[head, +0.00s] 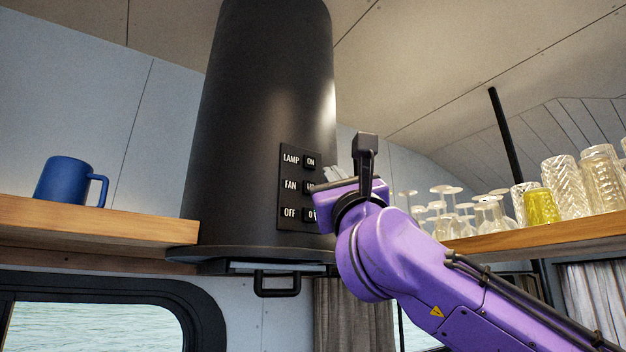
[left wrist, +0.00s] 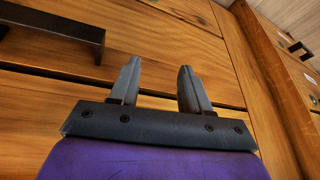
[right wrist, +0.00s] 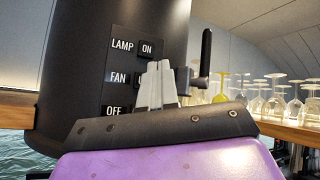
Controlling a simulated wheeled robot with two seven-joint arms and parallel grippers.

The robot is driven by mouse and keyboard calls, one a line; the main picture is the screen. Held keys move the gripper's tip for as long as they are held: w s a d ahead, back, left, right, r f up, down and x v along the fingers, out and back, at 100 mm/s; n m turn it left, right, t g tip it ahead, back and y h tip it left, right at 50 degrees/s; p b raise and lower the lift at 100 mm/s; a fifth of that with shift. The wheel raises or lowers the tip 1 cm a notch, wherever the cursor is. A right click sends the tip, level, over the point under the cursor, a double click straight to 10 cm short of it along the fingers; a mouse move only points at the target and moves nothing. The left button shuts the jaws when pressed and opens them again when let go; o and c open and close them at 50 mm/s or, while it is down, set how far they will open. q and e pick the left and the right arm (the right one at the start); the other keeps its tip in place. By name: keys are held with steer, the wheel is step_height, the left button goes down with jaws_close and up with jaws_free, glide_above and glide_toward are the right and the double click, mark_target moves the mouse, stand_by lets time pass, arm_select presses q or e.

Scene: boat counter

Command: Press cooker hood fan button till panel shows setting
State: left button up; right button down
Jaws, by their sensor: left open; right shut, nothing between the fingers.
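The black cooker hood (head: 250,100) carries a dark panel (head: 290,172) with LAMP, FAN and OFF rows. The lamp row reads ON. The fan button (head: 308,187) is partly covered by my right gripper (head: 330,174), and its text is cut off. The box in the OFF row (head: 309,214) shows a partial "0"; the rest is hidden. In the right wrist view, the closed, empty fingers (right wrist: 160,66) overlap the right part of the fan button (right wrist: 141,79); contact cannot be told. My left gripper (left wrist: 157,85) is open and empty, before wooden drawer fronts.
A blue mug (head: 66,181) stands on the left wooden shelf (head: 100,222). Several glasses and a yellow tumbler (head: 541,206) stand on the right shelf (head: 560,236). A black handle (head: 277,284) hangs under the hood. A black pole (head: 508,140) rises behind the glasses.

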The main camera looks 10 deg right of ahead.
steer(key=w, duration=0.1)
steer(key=w+a, duration=0.1)
steer(key=shift+w+p, duration=0.3)
steer(key=shift+w, duration=0.05)
stand_by(1.8)
steer(key=shift+w+a, duration=0.2)
steer(key=shift+w, duration=0.15)
steer(key=shift+w+a+p, duration=0.1)
steer(key=shift+w+p, duration=0.3)
stand_by(0.5)
stand_by(0.3)
steer(key=shift+s+d+b, duration=0.3)
steer(key=shift+s+b, duration=0.2)
steer(key=shift+s, duration=0.3)
